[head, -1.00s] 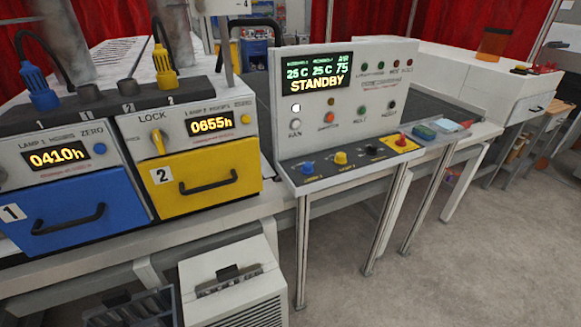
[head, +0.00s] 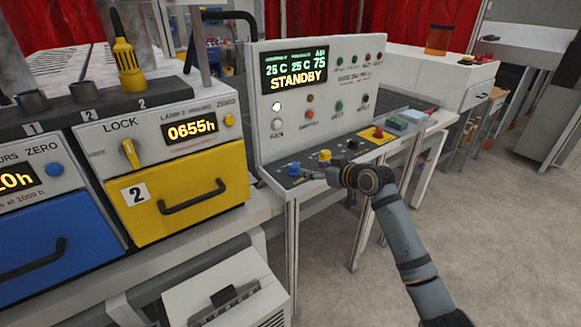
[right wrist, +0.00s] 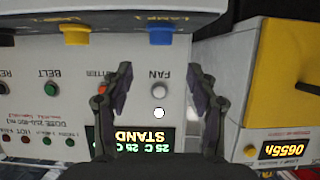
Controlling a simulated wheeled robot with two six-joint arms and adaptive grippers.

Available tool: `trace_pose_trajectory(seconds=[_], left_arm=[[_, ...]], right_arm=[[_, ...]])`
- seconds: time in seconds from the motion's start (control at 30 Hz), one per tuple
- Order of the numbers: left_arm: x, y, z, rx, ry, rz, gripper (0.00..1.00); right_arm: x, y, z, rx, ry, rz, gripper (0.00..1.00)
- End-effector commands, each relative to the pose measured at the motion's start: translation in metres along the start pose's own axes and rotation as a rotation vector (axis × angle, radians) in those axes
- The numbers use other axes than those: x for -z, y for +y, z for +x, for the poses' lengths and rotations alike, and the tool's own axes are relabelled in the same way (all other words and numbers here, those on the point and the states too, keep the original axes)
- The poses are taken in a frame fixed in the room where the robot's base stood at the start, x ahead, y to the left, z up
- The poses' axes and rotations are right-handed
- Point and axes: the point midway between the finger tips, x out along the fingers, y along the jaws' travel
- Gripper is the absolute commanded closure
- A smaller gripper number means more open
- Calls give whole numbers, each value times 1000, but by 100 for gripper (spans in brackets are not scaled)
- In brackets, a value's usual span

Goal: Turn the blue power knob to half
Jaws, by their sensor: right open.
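The blue power knob (head: 293,169) sits at the left end of the control panel's sloped front ledge. In the right wrist view the blue knob (right wrist: 160,34) is at the top, beside upside-down "LAMP 1" lettering, ahead of and between my fingers. My right gripper (head: 322,176) is just right of the blue knob in the head view, in front of the ledge. In the wrist view the right gripper (right wrist: 160,78) has its two fingers spread with nothing between them, apart from the knob. The exact knob angle is too small to read. My left gripper is out of view.
A yellow knob (head: 324,156), a black knob (head: 352,144) and a red button (head: 378,133) line the same ledge. The upright panel (head: 300,126) with its STANDBY display rises behind. The yellow lamp unit (head: 180,200) stands left. Floor at right is clear.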

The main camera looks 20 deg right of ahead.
Motion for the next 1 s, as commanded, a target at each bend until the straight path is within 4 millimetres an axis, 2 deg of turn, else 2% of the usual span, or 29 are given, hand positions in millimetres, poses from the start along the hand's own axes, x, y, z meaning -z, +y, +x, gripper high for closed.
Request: trace_pose_trajectory(seconds=[0.3, 0.5, 0.87, 1.0], left_arm=[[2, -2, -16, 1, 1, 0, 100], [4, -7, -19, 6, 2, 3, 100], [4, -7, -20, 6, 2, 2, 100], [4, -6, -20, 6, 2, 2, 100]], right_arm=[[3, -1, 64, 2, -1, 6, 41], [1, -1, 91, 0, -1, 3, 41], [-1, -1, 98, -1, 0, 0, 41], [-1, -1, 98, -1, -1, 1, 59]])
